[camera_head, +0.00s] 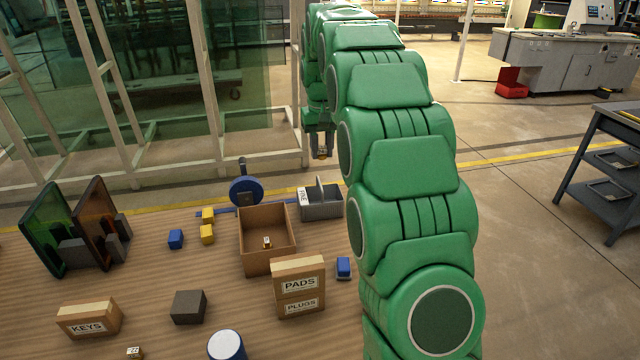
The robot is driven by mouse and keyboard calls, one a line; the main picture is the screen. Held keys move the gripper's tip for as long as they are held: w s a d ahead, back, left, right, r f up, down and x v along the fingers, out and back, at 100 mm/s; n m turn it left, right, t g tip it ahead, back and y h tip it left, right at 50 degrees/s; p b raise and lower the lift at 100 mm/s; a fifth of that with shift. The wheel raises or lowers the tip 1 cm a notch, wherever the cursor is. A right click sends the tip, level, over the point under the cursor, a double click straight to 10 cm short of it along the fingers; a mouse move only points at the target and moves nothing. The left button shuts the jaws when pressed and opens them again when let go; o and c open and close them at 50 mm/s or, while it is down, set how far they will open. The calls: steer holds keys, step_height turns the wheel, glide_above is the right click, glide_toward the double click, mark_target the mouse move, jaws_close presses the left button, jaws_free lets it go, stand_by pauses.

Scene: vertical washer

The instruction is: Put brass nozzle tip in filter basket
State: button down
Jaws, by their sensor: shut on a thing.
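My gripper (322,147) is above and beyond the back edge of the table, pointing down. It is shut on a small brass-and-pale thing (322,154), which looks like the brass nozzle tip but is too small to be sure. A grey open container with an upright divider or handle (322,211) and a white label, likely the filter basket, stands at the back of the table. It is below and apart from my gripper, nearer the camera. Its inside is mostly hidden.
An open brown box (267,266) holds a small pale-and-brown piece (267,242). A blue round thing (246,191) stands behind it. Boxes labelled PADS and PLUGS (299,287), blue and yellow blocks (207,234), and a KEYS box (89,319) are nearby. A glazed frame (213,100) rises behind.

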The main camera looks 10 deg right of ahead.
steer(key=shift+w+d, duration=0.6)
steer(key=shift+d, duration=0.5)
glide_above(320, 183)
steer(key=shift+s+f, duration=0.1)
steer(key=shift+f, duration=7.25)
steer(key=shift+f, duration=0.15)
steer(key=shift+w+f, duration=0.2)
steer(key=shift+w, duration=0.05)
steer(key=shift+f, duration=1.45)
